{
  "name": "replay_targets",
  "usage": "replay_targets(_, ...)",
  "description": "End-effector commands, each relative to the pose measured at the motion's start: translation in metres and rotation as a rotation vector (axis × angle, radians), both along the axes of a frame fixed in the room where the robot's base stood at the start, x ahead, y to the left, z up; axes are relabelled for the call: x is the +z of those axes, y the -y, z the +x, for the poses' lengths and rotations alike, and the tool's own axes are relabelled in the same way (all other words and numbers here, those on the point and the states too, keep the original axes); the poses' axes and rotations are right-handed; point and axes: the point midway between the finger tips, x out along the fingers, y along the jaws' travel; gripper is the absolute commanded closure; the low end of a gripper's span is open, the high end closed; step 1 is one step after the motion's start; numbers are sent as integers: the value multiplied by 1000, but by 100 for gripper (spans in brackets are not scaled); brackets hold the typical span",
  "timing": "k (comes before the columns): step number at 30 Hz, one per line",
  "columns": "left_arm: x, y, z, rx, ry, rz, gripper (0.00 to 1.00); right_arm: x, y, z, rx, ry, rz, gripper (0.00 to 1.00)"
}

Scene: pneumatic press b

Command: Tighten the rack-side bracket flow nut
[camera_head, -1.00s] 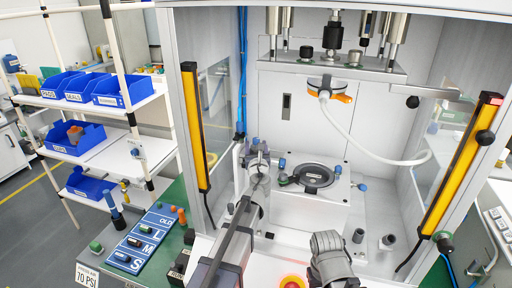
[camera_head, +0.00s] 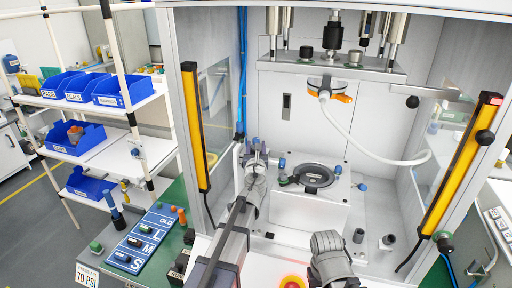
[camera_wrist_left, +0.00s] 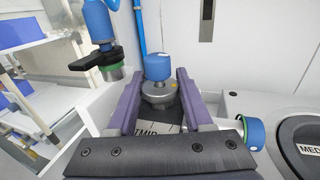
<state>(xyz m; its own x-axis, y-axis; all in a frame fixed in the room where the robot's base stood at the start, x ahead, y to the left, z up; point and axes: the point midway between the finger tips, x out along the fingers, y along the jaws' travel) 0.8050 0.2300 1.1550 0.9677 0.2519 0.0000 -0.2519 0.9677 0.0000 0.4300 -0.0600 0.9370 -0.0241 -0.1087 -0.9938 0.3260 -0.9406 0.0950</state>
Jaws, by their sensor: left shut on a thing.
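In the left wrist view, a grey metal nut (camera_wrist_left: 159,92) with a blue cap (camera_wrist_left: 158,67) stands between the two purple fingers of my left gripper (camera_wrist_left: 158,98). The fingers are shut on the nut from both sides. Below it, a dark surface has a white label partly reading "MID". In the head view, my left gripper (camera_head: 254,155) is at the left of the press interior, beside the grey block with the round black fixture. The nut is too small and covered there to make out. My right gripper's fingers do not show.
A blue-topped valve with a black lever (camera_wrist_left: 98,55) stands close at the left in the wrist view. A blue knob with a green ring (camera_wrist_left: 248,133) is at the right. The round black fixture (camera_head: 316,176) sits right of the gripper. A yellow light curtain (camera_head: 196,125) stands left.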

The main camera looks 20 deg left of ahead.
Motion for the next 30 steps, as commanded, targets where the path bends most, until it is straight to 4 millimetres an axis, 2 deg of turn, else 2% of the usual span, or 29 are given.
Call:
replay_targets(6,0,-1,0,-69,0,0,100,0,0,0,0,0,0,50)
replay_targets(14,0,0,0,-73,0,0,100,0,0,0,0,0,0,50)
replay_targets(15,0,0,0,-73,0,0,47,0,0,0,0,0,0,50)
replay_targets(18,0,0,0,-72,0,0,37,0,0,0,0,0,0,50)
replay_targets(26,0,0,-1,-72,0,0,37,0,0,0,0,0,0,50)
replay_targets(30,0,2,-9,-72,0,0,37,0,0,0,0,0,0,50)
